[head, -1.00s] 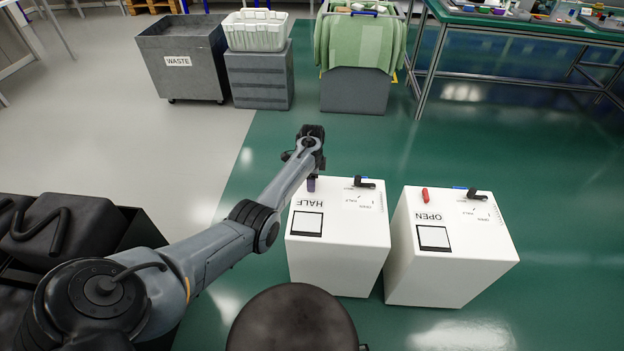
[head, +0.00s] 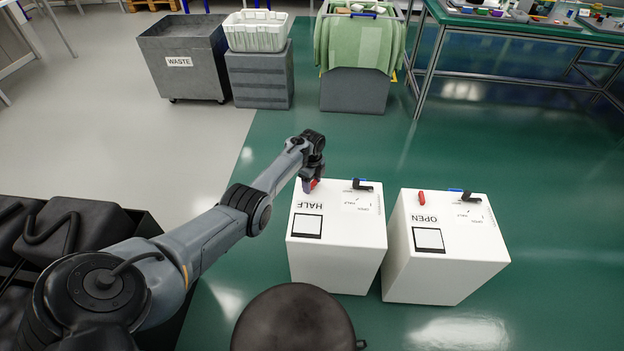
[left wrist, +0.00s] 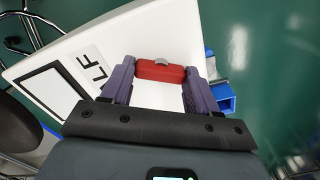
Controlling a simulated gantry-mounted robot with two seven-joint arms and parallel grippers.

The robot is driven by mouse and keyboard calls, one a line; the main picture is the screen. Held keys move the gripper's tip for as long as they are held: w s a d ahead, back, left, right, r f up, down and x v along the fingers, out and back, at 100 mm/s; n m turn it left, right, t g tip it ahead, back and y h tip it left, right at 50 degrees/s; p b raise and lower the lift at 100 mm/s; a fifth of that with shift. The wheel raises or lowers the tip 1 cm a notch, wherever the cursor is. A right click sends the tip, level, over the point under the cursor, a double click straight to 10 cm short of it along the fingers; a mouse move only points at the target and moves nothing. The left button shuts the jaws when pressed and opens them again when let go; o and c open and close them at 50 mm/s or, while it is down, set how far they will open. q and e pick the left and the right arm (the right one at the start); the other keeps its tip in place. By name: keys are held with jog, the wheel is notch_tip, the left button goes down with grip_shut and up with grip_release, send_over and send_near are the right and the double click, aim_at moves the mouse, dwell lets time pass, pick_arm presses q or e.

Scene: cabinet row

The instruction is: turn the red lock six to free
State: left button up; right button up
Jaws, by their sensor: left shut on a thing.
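The left white cabinet (head: 338,262), marked HALF, has a red lock (head: 314,184) at the far left corner of its top. My left gripper (head: 309,186) is over that corner, shut on the red lock. In the left wrist view the red lock (left wrist: 160,70) is a red bar with a grey round piece, between the two purple fingers of the gripper (left wrist: 160,84). The fingers hide part of the lock in the head view. No number can be read on it. My right gripper is in neither view.
A black handle (head: 362,186) stands on the same top. The right cabinet (head: 445,273), marked OPEN, has its own red lever (head: 421,197) and black handle (head: 471,197). A dark round seat-like thing (head: 292,325) is in front. Green floor behind the cabinets is clear.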

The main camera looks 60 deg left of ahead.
pick_arm(q)
jog(key=shift+a+m, duration=0.1)
jog(key=shift+m, duration=0.9)
jog(key=m+b, duration=0.1)
jog(key=m, duration=0.1)
jog(key=shift+m, duration=0.3)
jog(key=m+b, duration=0.3)
jog(key=m, duration=0.2)
jog(key=shift+f, duration=0.1)
jog(key=shift+m+b, duration=0.75)
jog(key=shift+m, duration=0.45)
jog(key=o, duration=1.1)
jog(key=shift+c, duration=0.2)
